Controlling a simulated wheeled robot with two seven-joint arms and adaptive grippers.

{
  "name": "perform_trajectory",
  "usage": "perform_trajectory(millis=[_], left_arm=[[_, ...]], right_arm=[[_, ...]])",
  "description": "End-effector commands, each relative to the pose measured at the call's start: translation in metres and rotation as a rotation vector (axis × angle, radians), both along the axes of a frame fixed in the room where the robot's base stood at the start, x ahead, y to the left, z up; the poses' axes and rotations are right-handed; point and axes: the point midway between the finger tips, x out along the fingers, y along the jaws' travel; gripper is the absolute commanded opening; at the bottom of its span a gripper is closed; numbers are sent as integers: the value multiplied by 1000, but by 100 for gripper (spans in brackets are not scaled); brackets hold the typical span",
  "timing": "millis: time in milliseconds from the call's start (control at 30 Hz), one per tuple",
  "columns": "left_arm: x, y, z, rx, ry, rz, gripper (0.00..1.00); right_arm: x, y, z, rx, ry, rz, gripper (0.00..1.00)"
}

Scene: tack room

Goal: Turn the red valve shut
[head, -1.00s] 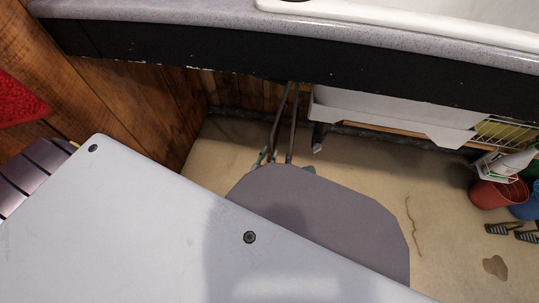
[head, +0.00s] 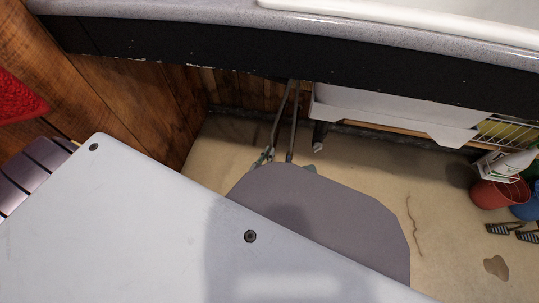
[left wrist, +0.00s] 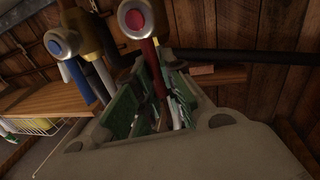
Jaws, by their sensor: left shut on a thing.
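The red valve (left wrist: 136,18) shows at the top of the left wrist view as a round pale hub with a red cap. Its red lever runs down from the hub into my left gripper (left wrist: 160,75). The green-padded fingers are shut around the lever, and its lower end is partly hidden between them. In the head view only a small part of my left gripper (head: 265,157) shows, low under the counter; my own arm covers the rest. I cannot make out the red valve in the head view. My right gripper is not in view.
A similar blue-handled valve (left wrist: 62,43) sits close left of the red one. A dark pipe (left wrist: 240,56) crosses behind. The counter (head: 180,50) overhangs the space. A red bucket (head: 497,192) and a wire basket (head: 508,127) stand at the right.

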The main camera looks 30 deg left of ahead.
Motion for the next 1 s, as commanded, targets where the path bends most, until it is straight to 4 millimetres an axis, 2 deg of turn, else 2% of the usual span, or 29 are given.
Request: perform_trajectory(millis=[267, 700, 1000], left_arm=[[-3, 8, -3, -134, -36, -1, 0], [-7, 25, -10, -447, -118, 0, 0], [-10, 35, -17, -660, -172, 1, 0]], right_arm=[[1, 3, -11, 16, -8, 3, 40], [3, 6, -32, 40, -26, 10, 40], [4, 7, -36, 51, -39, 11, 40]])
